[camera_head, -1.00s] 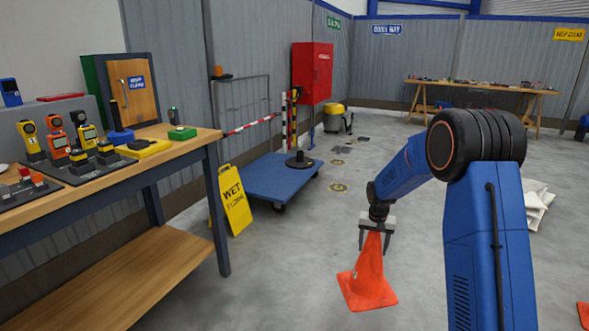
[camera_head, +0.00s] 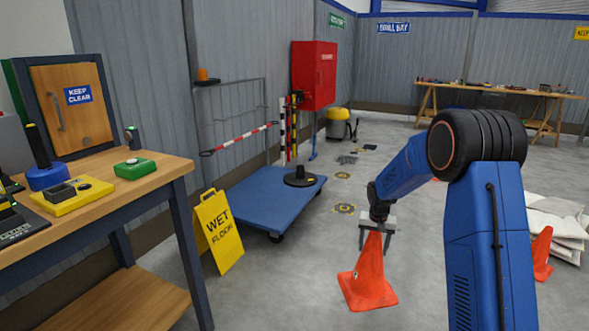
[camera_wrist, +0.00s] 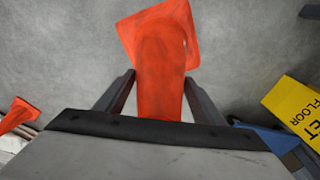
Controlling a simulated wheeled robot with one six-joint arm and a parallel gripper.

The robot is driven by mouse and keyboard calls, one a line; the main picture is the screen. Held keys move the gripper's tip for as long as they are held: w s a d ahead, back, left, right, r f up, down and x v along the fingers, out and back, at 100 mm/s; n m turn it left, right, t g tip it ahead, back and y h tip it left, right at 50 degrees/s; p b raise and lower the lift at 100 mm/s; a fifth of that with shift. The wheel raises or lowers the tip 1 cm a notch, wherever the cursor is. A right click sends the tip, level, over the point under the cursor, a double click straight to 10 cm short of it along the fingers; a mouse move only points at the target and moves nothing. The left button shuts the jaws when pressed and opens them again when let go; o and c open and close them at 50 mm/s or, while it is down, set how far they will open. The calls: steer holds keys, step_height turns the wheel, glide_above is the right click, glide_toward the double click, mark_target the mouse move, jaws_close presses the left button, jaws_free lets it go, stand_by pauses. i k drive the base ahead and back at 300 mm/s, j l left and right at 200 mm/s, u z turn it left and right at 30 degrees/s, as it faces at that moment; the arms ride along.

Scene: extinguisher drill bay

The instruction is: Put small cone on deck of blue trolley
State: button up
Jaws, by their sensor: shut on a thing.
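My gripper (camera_head: 376,236) is shut on the top of an orange cone (camera_head: 368,280), which hangs upright below it with its square base downward. In the wrist view the cone (camera_wrist: 160,65) sits between the two fingers (camera_wrist: 158,98). Whether its base clears the floor is hard to tell. The blue trolley (camera_head: 252,200) stands to the left of and beyond the cone, with a low flat deck and a rail at its far end. The trolley's near part is bare.
A yellow wet-floor sign (camera_head: 220,232) stands before the trolley's near left corner. A wooden workbench (camera_head: 150,185) fills the left. Another orange cone (camera_head: 542,255) and white sacks (camera_head: 560,225) lie right. Floor between the held cone and trolley is clear.

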mark_target(270, 208)
steer(key=i+j, duration=0.1)
steer(key=i, duration=1.15)
steer(key=i+l, duration=0.1)
steer(key=i, duration=0.5)
steer(key=i+l, duration=0.15)
steer(key=i, duration=0.45)
steer(key=i+l+u, duration=0.2)
steer(key=i, duration=0.2)
steer(key=i+u, duration=0.2)
steer(key=i, duration=0.25)
steer(key=i+u, duration=0.15)
steer(key=u, duration=0.2)
steer(key=i+u, duration=0.2)
steer(key=u, duration=0.2)
steer(key=i+u, duration=0.15)
steer(key=u, duration=0.2)
